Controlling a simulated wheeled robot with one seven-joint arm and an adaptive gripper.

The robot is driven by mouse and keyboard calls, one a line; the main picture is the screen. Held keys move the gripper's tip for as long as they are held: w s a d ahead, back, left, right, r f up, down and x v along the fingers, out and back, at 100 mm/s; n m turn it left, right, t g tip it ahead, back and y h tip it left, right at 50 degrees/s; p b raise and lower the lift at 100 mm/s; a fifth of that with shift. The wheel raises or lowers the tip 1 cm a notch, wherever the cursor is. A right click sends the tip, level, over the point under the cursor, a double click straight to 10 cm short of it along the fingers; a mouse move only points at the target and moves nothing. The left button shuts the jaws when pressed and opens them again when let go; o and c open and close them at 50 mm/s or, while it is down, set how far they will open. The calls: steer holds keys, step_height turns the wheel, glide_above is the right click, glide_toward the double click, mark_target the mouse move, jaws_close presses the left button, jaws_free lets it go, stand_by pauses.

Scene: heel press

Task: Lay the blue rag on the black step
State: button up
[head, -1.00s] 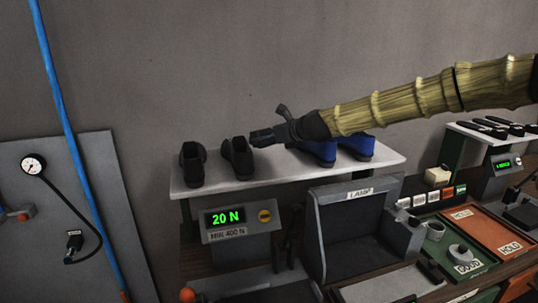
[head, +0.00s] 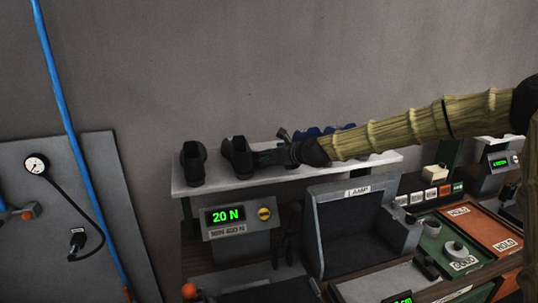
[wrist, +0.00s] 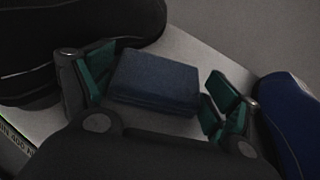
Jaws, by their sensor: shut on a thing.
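My gripper (head: 268,157) is low over the white shelf, just right of a black shoe. In the wrist view, the folded dark blue rag (wrist: 155,80) lies between the green-padded fingers of my gripper (wrist: 160,90), which is shut on it. The rag is flat and block-like, close above or on the pale shelf surface; I cannot tell which. In the head view the rag is not distinguishable. I cannot pick out a black step with certainty in either view.
Two black shoes (head: 193,163) stand at the left of the white shelf (head: 215,189). Blue shoes (head: 307,133) stand behind my arm; one (wrist: 290,120) is close to the right finger. Below are a 20 N display (head: 225,215), a lamp box (head: 345,230) and trays.

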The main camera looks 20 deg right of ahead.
steer(key=shift+s+r, duration=0.1)
steer(key=shift+s, duration=0.05)
steer(key=o, duration=0.7)
steer(key=shift+f, duration=0.2)
steer(key=shift+c, duration=0.2)
steer(key=shift+r, duration=0.2)
steer(key=shift+b+v, duration=1.5)
steer(key=shift+v, duration=4.1)
steer(key=shift+s+r, duration=0.2)
steer(key=shift+s, duration=0.1)
